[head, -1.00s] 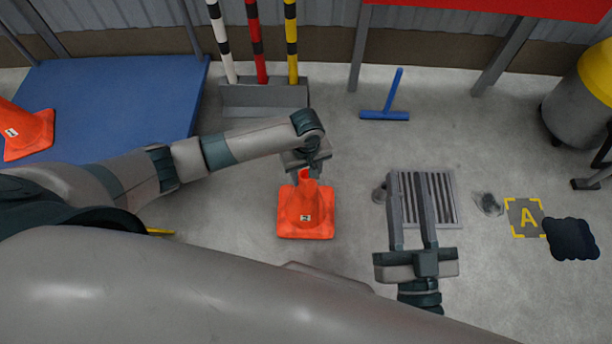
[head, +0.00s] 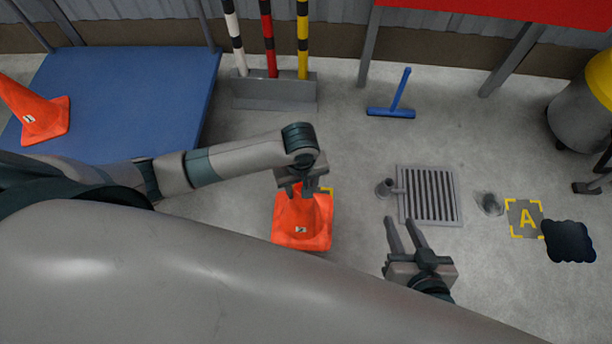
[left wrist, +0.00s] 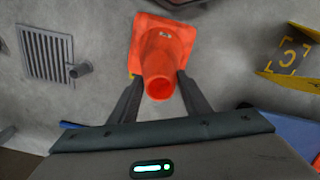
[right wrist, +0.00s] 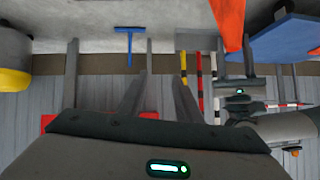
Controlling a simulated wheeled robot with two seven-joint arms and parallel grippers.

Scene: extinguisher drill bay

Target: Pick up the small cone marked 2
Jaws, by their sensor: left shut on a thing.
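The orange cone (head: 301,228) with a white label is below my left gripper (head: 308,188) in the head view; the label's number is too small to read clearly. In the left wrist view the fingers lie on either side of the cone (left wrist: 164,58), shut on its upper part. The cone sits apart from the yellow-edged floor mark C (left wrist: 292,52) and looks lifted, but its height is hard to tell. My right gripper (head: 402,226) is open and empty, to the right of the cone.
Another orange cone (head: 40,112) stands on the blue platform (head: 130,95) at left. A floor drain (head: 458,200) with a short pipe lies to the right. A blue squeegee (head: 392,113) and a pole rack (head: 275,95) are behind. Mark A (head: 527,217) is at far right.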

